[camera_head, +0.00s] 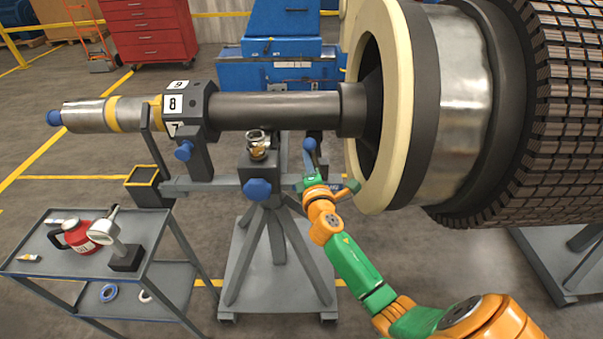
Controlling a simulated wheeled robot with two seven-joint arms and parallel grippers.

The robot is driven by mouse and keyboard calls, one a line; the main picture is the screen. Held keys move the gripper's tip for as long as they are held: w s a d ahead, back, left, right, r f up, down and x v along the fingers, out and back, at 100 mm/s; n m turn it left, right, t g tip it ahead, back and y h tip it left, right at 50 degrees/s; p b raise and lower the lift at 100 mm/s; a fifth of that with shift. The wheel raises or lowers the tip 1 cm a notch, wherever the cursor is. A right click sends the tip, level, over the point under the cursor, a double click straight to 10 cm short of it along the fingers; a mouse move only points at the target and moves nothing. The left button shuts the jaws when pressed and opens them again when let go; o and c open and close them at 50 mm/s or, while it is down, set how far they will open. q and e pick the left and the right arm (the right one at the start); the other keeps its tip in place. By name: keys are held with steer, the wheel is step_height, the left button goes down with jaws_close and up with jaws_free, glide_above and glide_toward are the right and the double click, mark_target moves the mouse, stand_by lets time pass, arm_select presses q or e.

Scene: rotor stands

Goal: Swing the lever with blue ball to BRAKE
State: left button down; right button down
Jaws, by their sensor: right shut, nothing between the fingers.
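The lever's lower part is partly hidden by my right gripper (313,178). My right gripper is shut and empty, and its green and orange hand is close below the blue ball, beside the lever. I cannot tell whether it touches the lever. No BRAKE marking is legible. My left gripper is out of view.
The rotor shaft (275,110) runs above the stand (272,230), and the big rotor (440,90) stands close on the right. Other blue knobs (257,189) are on the stand. A cart (105,270) with a red can (85,236) stands at the left.

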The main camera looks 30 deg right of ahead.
steer(key=shift+s+d+r+m, duration=0.2)
steer(key=shift+s+d+m, duration=0.3)
steer(key=shift+m, duration=0.4)
steer(key=shift+s+d+f+m+t+h+b, duration=0.15)
steer(key=shift+s+d+m+b, duration=0.35)
steer(key=shift+d+m, duration=0.7)
steer(key=shift+s+d+m+t+h+b, duration=0.1)
steer(key=shift+s+d+m+t+b, duration=0.3)
steer(key=shift+m, duration=1.25)
steer(key=shift+s+d+f+m+t+h+b, duration=0.15)
steer(key=shift+s+d+m+b, duration=0.45)
steer(key=shift+d+m, duration=0.65)
steer(key=shift+w+a+m, duration=0.15)
steer(key=shift+m, duration=0.15)
steer(key=shift+r, duration=0.1)
